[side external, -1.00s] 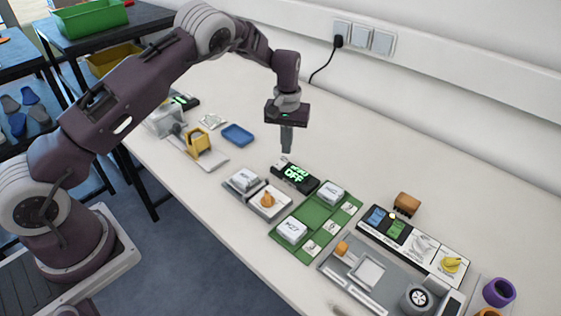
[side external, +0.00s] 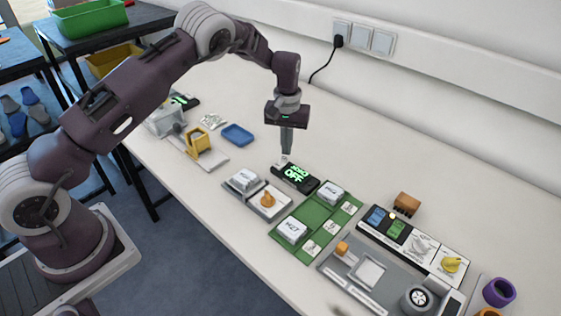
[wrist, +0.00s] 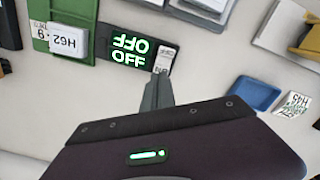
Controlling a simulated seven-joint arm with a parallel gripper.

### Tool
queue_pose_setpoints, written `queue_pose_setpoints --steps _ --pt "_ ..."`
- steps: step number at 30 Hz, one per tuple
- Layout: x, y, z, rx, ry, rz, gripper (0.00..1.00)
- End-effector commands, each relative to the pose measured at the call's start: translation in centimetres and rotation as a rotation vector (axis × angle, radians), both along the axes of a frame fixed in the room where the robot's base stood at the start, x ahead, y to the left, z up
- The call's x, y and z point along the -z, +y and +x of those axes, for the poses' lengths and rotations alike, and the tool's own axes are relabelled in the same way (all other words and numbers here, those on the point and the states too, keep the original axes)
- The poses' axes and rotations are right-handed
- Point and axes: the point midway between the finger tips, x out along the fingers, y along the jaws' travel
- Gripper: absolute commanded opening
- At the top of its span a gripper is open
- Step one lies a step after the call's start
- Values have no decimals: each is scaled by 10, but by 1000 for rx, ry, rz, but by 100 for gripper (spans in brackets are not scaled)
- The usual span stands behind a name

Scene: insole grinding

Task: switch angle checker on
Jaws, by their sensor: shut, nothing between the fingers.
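The angle checker (side external: 295,179) is a black box with a green lit display on the table. In the wrist view the angle checker (wrist: 127,50) shows OFF on its display, with a small light-coloured part at its end beside the lettering. My gripper (side external: 286,154) points down just above that end of the box. In the wrist view my gripper (wrist: 158,78) is shut and empty, its tip at or very near the light part (wrist: 165,57). I cannot tell whether it touches.
A grey tray with a white block (side external: 244,179) and an orange knob (side external: 267,199) lies in front of the checker. A green tray (side external: 316,213) with white blocks is to its right. A blue tray (side external: 238,134) and a yellow holder (side external: 198,141) stand to the left. The table behind is clear.

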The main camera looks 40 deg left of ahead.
Motion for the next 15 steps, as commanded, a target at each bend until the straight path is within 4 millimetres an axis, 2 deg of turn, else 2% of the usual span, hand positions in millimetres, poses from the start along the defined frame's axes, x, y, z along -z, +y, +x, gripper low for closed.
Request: queue_pose_setpoints --steps 15 --pt "8 0 0 0 0 0 0"
